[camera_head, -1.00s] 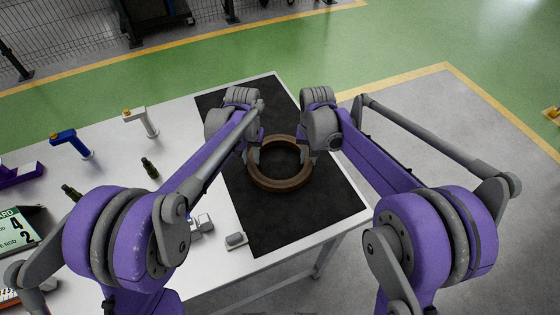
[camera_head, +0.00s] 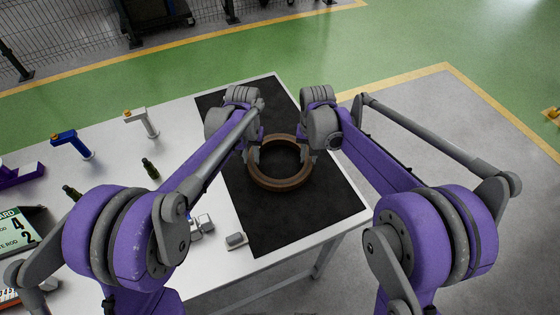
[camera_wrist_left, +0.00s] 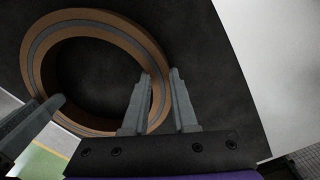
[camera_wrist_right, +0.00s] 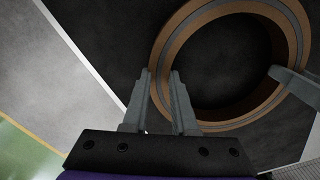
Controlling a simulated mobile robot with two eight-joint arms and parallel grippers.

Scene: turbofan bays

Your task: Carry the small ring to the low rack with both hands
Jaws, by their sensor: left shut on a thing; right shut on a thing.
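The small ring (camera_head: 280,185) is brown with a grey band along its face. It lies flat, over the black mat on the white table; I cannot tell whether it touches the mat. My left gripper (camera_head: 254,156) is shut on its left side, with one finger inside the ring and one outside, as the left wrist view (camera_wrist_left: 160,85) shows. My right gripper (camera_head: 306,156) is shut on the opposite side in the same way, seen in the right wrist view (camera_wrist_right: 162,80). I cannot make out the low rack in any view.
On the white table (camera_head: 110,165) stand a blue-handled tool (camera_head: 72,143), a white tool (camera_head: 141,122) and small dark bottles (camera_head: 150,168). Grey floor lies right of the table; green floor and a mesh fence (camera_head: 70,40) lie behind.

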